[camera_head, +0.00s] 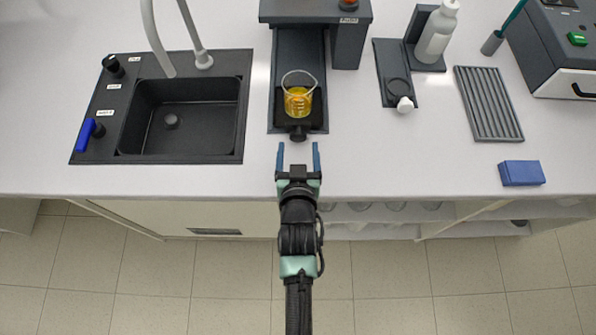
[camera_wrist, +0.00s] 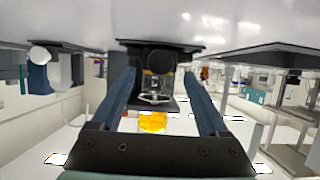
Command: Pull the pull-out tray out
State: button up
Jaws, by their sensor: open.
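The pull-out tray (camera_head: 319,122) is a dark plate at the front of the dark rig (camera_head: 315,75), with a round black knob (camera_head: 298,134) on its front edge. A glass beaker (camera_head: 300,95) of yellow liquid stands upright on the tray. My gripper (camera_head: 299,150) is open and empty just in front of the knob, its two blue fingers pointing toward it. In the wrist view, which looks upside down, the knob (camera_wrist: 160,62) shows between my fingers (camera_wrist: 158,85), seemingly clear of both. The tray (camera_wrist: 190,47) and beaker (camera_wrist: 152,122) also show there.
A black sink (camera_head: 180,120) with hoses or taps is to the left. To the right are a stand with a white bottle (camera_head: 436,35), a ribbed grey rack (camera_head: 488,103) and a blue block (camera_head: 522,173). The counter in front of the tray is clear to its edge.

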jog(key=v, duration=0.8)
jog(key=shift+s+r+b, duration=0.2)
jog(key=shift+s+b, duration=0.1)
jog(key=shift+b, duration=0.1)
